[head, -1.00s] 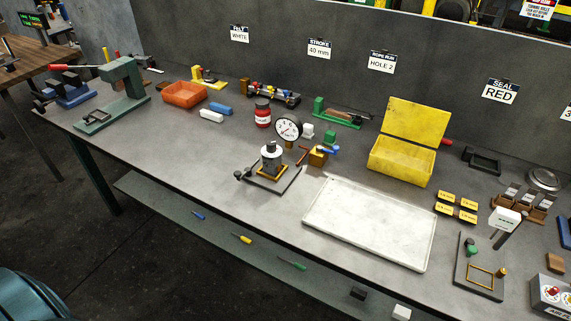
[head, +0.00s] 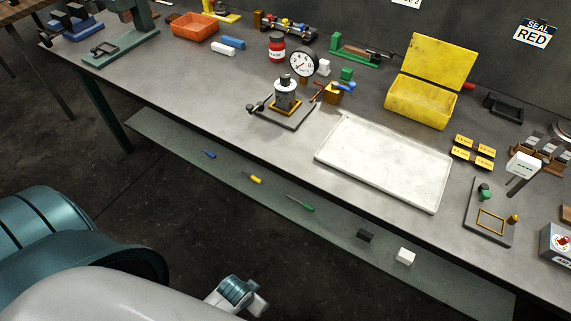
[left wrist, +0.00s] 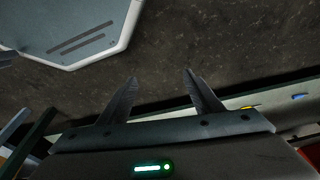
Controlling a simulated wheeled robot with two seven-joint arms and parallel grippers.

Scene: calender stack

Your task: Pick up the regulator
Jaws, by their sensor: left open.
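No part is labelled as the regulator. A brass block with a blue lever (head: 334,92) stands on the bench beside a round white dial gauge (head: 303,64); I cannot tell whether the two are joined. In front of them a grey cylinder with a dark top (head: 285,92) sits in a brass frame on a dark plate (head: 292,119). My left gripper (left wrist: 160,75) shows in the left wrist view with its two fingers apart and nothing between them, over dark floor. It is away from these parts. My right gripper is in neither view.
A white tray (head: 385,160) lies right of the plate, with an open yellow box (head: 420,100) behind it. The lower shelf (head: 225,165) holds several small tools and blocks. Bare bench lies left of the plate.

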